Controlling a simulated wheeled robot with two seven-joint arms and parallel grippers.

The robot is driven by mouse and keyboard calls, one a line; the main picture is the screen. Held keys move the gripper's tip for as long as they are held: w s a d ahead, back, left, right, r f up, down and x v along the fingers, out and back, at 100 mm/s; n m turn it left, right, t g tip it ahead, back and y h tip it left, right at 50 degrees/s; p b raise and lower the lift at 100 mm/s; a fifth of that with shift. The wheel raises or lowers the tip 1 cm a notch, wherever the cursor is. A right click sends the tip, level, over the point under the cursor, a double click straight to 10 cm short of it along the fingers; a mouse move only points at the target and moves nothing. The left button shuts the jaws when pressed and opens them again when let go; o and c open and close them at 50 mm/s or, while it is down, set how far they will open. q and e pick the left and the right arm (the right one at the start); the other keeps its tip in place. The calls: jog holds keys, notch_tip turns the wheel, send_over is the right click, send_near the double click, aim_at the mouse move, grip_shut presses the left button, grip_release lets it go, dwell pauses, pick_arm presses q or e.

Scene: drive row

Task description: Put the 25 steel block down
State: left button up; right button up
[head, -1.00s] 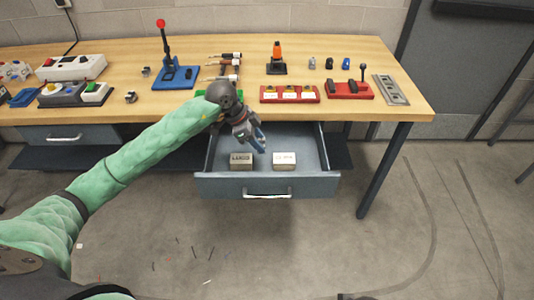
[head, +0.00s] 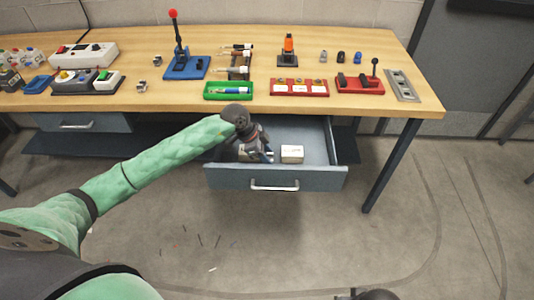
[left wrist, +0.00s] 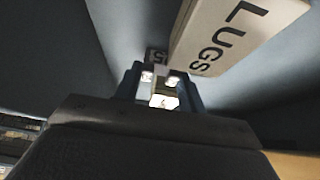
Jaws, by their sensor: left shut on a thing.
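My left gripper (head: 266,157) reaches down into the open drawer (head: 275,179) in the head view. In the left wrist view its two dark blue fingers (left wrist: 160,88) are shut on the 25 steel block (left wrist: 156,55). A small dark face of the block with a "5" shows beyond the fingertips; the rest is mostly hidden. In the head view the block cannot be made out. I cannot tell whether it touches the drawer floor. A dark shape at the bottom edge of the head view may be my right gripper; its fingers do not show.
A pale box marked LUGS (left wrist: 235,35) lies close beside the fingers. Drawer floor is bare at the back right. The bench (head: 130,103) above holds a green tray (head: 228,91) and several fixtures.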

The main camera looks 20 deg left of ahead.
pick_arm(q)
jog(key=shift+f, duration=0.15)
jog(key=o, duration=1.1)
jog(key=shift+o, duration=0.2)
jog(key=shift+a+r, duration=0.2)
jog(key=shift+r, duration=0.2)
jog(key=b+v, duration=0.1)
jog(key=v, duration=0.9)
jog(key=shift+b, duration=0.4)
jog(key=shift+s+a+r, duration=0.2)
jog(key=shift+a+r, duration=0.1)
jog(key=shift+r, duration=0.3)
pick_arm(e)
jog(key=a+f, duration=0.1)
jog(key=w+a+f, duration=0.1)
jog(key=f, duration=0.1)
jog(key=shift+a+t+y, duration=0.2)
jog(key=shift+t+y, duration=0.1)
jog(key=shift+y, duration=0.1)
jog(key=shift+r, duration=0.25)
